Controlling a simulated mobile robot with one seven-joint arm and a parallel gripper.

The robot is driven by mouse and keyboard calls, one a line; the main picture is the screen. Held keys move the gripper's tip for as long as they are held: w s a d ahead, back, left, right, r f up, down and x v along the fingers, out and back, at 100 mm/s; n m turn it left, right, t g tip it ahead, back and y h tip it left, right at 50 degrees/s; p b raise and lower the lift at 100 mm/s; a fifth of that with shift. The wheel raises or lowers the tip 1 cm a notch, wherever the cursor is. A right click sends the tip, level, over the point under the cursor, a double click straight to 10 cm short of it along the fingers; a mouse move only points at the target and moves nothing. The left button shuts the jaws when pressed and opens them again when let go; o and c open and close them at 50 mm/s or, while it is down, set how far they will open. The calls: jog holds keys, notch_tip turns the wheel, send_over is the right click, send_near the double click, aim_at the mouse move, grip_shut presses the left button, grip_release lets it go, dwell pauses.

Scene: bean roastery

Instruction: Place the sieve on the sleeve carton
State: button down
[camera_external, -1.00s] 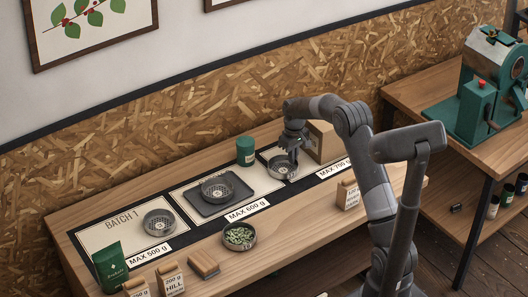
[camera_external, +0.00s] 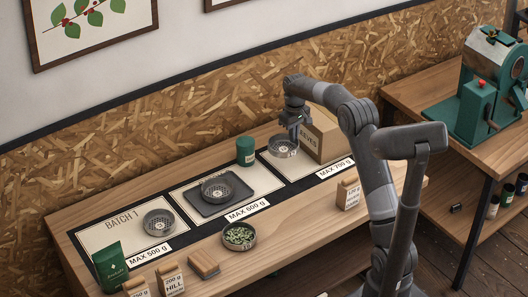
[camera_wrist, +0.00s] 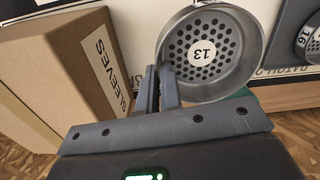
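A round metal sieve with a perforated base (camera_external: 284,148) marked 13 hangs from my gripper (camera_external: 293,122), clear of the pale mat. In the wrist view the sieve (camera_wrist: 212,52) is in front of my gripper (camera_wrist: 163,75), whose two fingers are closed on its rim. The sleeve carton (camera_external: 325,137) is a brown box on the bench, just right of the sieve. In the wrist view the carton (camera_wrist: 60,60) stands at the left with its SLEEVES label showing. My arm hides part of it in the external view.
Another sieve (camera_external: 216,189) rests on a dark tray (camera_external: 203,207), and one (camera_external: 159,223) on the left mat. A green canister (camera_external: 245,152) stands left of the held sieve.

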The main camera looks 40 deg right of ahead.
notch_tip(320, 180, up, 22)
jog(key=m, duration=0.7)
send_over(325, 128)
jog(key=s+d, duration=0.1)
jog(key=s, duration=0.1)
jog(key=s+d+m, duration=1)
jog(key=s+d, duration=0.1)
jog(key=w+a+f, duration=0.3)
jog(key=w+f, duration=0.2)
jog(key=f, duration=0.3)
jog(key=w+a+f, duration=0.4)
jog(key=f, duration=0.4)
jog(key=shift+w+f, duration=0.2)
jog(key=shift+w, duration=0.2)
